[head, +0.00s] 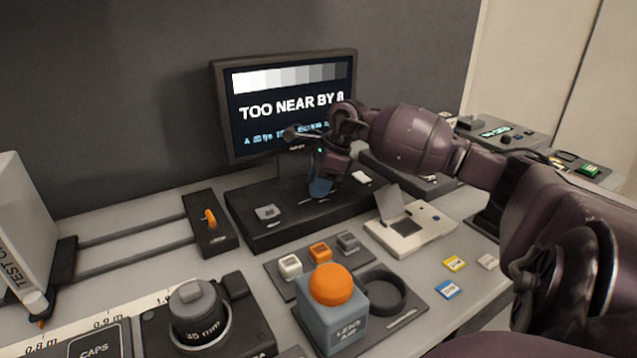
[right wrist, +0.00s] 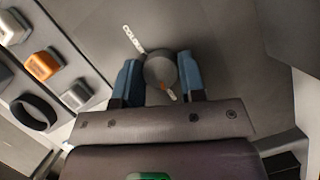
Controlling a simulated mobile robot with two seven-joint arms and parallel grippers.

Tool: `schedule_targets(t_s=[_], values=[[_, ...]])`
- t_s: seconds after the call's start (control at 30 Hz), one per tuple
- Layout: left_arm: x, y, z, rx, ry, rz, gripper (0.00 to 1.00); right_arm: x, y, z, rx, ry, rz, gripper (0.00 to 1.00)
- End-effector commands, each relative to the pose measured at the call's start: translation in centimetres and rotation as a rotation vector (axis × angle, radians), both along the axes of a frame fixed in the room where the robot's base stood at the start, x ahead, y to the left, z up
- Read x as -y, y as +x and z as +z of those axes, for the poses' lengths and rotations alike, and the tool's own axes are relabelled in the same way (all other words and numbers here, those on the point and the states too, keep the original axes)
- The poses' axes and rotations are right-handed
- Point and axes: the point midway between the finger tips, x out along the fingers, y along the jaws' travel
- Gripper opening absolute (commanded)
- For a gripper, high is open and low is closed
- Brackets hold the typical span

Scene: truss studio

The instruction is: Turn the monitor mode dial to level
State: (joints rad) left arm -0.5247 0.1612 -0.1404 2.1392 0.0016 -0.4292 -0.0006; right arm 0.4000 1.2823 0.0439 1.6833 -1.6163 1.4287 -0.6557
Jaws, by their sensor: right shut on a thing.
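The monitor (head: 287,84) stands at the back and reads "TOO NEAR BY" with a partly covered last character, under a row of grey patches. Its dark base (head: 262,238) lies in front. My right gripper (head: 320,188) points down at this base. In the right wrist view its blue fingers are shut on a round grey dial (right wrist: 160,69), one on each side. The dial has a small orange mark at its lower edge, near a white label strip. In the head view the fingers hide the dial. My left gripper is not in view.
An orange slider (head: 210,217) sits left of the base. In front are small square buttons (head: 320,252), an orange-topped lens air bulb (head: 332,285), a dark ring (head: 379,290) and a camera (head: 195,308). A white box with an open lid (head: 410,235) stands right.

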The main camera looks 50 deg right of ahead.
Motion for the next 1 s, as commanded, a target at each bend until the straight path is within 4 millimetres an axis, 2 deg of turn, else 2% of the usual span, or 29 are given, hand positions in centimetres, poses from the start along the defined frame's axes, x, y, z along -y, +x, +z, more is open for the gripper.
schedule_targets(t_s=[0.37, 0.7, 1.0], values=[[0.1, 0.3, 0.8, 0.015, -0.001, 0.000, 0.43, 0.0, -0.1, 0.2, 0.003, -0.001, -0.100, 0.14], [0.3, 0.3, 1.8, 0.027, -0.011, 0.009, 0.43, 0.0, -0.2, 0.3, 0.004, -0.002, -0.383, 0.14], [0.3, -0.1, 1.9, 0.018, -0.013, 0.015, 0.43, -0.2, -0.2, 0.2, 0.004, -0.002, -0.666, 0.14]])
